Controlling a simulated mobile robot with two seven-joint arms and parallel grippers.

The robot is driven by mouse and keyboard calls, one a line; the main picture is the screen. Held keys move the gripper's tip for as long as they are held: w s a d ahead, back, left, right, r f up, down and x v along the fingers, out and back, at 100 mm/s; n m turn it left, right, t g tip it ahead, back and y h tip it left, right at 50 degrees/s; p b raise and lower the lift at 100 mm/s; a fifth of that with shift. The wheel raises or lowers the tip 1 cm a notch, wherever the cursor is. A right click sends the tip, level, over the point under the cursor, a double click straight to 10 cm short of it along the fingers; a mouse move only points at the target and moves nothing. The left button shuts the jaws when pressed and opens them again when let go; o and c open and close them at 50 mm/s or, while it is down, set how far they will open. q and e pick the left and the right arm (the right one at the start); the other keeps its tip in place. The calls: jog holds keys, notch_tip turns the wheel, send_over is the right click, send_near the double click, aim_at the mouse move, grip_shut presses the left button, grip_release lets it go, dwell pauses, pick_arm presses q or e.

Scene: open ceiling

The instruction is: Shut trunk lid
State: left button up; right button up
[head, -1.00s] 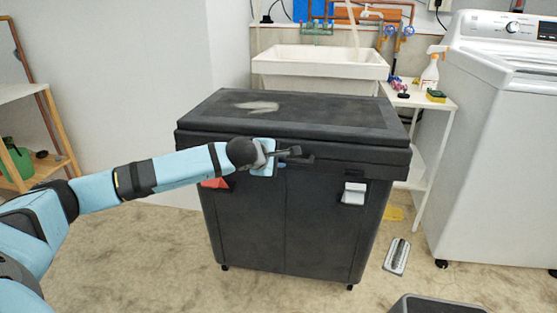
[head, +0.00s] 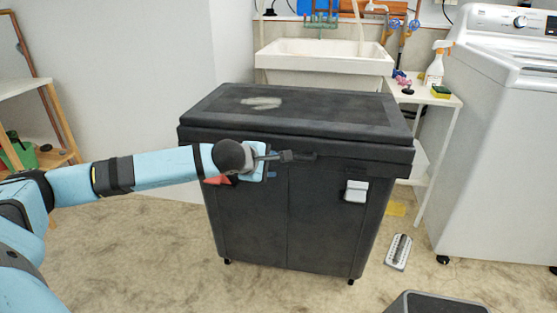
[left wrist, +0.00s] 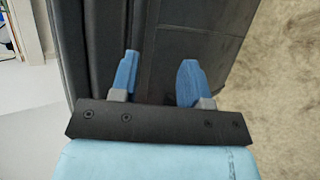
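The black trunk (head: 285,225) stands on the floor in front of me in the head view. Its lid (head: 330,112) lies level on top, with a pale worn patch; I cannot tell whether it is fully seated. Two latches show on the front: a white one (head: 356,191) at the right and a red one (head: 219,180) at the left, partly behind my arm. My left gripper (head: 292,157) is at the front face, just below the lid's front edge, pointing right. In the left wrist view its blue fingers (left wrist: 158,80) are apart with nothing between them. My right gripper is out of view.
A white sink (head: 325,60) is behind the trunk. A small white table (head: 440,97) with a spray bottle and a washing machine (head: 500,160) stand at the right. A shelf (head: 40,85) is at the left. A grey bin (head: 432,304) stands at the front right.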

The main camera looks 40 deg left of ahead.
pick_arm(q)
jog(key=p+v, duration=0.1)
jog(key=v, duration=0.6)
jog(key=shift+s+r, duration=0.2)
jog(key=shift+r, duration=0.25)
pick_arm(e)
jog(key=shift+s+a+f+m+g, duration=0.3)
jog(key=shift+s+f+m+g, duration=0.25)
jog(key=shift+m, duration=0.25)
pick_arm(q)
jog(key=shift+a, duration=0.1)
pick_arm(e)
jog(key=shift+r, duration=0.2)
